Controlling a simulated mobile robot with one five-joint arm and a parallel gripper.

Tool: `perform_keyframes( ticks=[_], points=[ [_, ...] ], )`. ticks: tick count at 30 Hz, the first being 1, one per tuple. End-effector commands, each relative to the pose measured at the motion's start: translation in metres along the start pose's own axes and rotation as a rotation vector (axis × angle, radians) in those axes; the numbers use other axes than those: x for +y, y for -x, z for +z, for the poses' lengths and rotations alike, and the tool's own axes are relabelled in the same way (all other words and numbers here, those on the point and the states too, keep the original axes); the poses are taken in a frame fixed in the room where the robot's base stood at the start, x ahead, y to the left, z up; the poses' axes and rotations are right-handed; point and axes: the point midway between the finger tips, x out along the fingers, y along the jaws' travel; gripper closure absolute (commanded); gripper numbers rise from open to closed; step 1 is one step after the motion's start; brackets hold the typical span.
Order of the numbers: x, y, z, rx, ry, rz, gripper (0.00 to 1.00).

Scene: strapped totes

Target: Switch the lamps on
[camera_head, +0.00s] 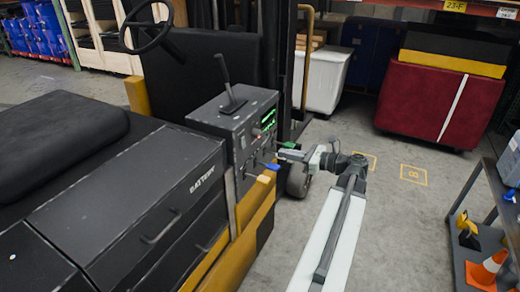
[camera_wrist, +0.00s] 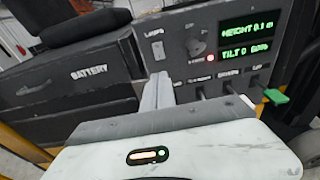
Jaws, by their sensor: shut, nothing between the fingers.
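A dark control panel (camera_head: 252,142) stands on the side of the forklift. In the wrist view the panel carries a "LAMPS" label (camera_wrist: 153,33) with a small pale switch (camera_wrist: 158,51) below it. I cannot tell whether the switch is up or down. My gripper (camera_wrist: 161,79) is shut and empty. Its fingertips appear just below the lamps switch; whether they touch the panel is unclear. In the head view my gripper (camera_head: 281,154) is at the panel's right side, among the levers.
A round knob (camera_wrist: 195,46), a red light (camera_wrist: 211,58) and a lit green display (camera_wrist: 248,38) are right of the switch. Levers stick out below, one with a green handle (camera_wrist: 275,96); a blue-handled lever (camera_head: 270,166) is close to my gripper. Open floor (camera_head: 390,225) lies to the right.

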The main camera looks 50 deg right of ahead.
Motion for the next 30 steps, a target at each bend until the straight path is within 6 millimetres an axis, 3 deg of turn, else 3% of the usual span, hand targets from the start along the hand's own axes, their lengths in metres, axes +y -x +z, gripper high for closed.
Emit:
perform_keyframes(
  ticks=[18, 24, 30],
  points=[
    [0.000, -0.118, -0.002, 0.001, 0.002, 0.002, 1.00],
    [-0.001, -0.135, -0.001, 0.001, 0.001, 0.000, 1.00],
    [-0.001, -0.136, -0.001, 0.001, 0.001, -0.001, 1.00]
  ],
)
